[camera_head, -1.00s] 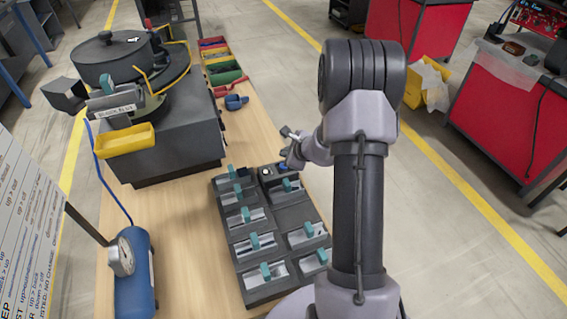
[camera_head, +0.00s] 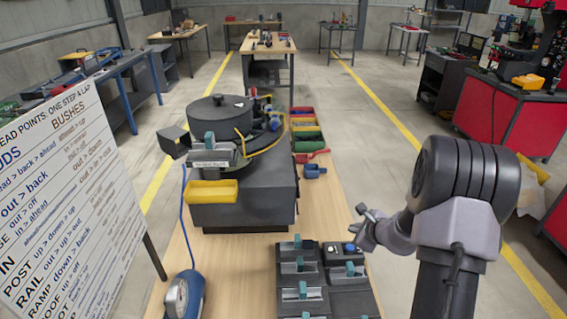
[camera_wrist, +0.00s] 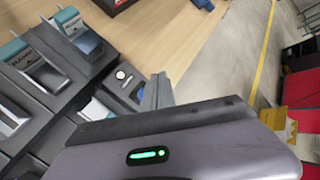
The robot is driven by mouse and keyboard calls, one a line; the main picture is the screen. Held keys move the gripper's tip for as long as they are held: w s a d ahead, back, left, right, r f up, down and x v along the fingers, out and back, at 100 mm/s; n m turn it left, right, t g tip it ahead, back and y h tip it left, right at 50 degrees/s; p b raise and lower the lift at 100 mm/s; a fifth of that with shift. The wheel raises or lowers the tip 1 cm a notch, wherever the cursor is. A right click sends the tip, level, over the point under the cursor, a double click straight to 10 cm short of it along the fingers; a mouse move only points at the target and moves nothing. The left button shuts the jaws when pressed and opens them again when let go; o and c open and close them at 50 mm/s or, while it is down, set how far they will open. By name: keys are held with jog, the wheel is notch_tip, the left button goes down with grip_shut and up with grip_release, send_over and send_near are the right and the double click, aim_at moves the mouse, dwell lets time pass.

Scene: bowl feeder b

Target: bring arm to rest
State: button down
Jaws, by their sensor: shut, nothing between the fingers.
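My gripper (camera_head: 361,215) is shut and empty, held beside and above the right edge of the black panel (camera_head: 324,279) with teal-handled slots. My arm rises on the right side of the head view and partly hides the floor behind it. In the wrist view, the gripper's finger (camera_wrist: 157,92) shows above the wrist housing, with a green light lit on the housing. The panel with its white and blue buttons (camera_wrist: 123,78) lies to the left of the finger. I cannot tell the exact height of the gripper over the bench.
A printed sign (camera_head: 65,200) stands at left. Open floor (camera_head: 385,150) lies right of the bench.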

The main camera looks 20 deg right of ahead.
jog(key=s+a+r+n+y, duration=0.3)
jog(key=a+r+n, duration=0.3)
jog(key=a+r, duration=0.5)
jog(key=s+a+r+n+y, duration=0.2)
jog(key=a+r+n, duration=0.4)
jog(key=a+r, duration=0.5)
jog(key=s+a+r+n+g, duration=0.1)
jog(key=s+a+n+g, duration=0.1)
jog(key=s+a+n, duration=0.45)
jog(key=s+a+r+n+g, duration=0.15)
jog(key=s+a, duration=0.25)
jog(key=s, duration=0.6)
jog(key=s+d+f+n+h, duration=0.1)
jog(key=s+d+n+h, duration=0.1)
jog(key=s, duration=0.5)
jog(key=shift+d+n+h, duration=0.25)
jog(key=shift+n+h, duration=0.05)
jog(key=shift+n, duration=0.2)
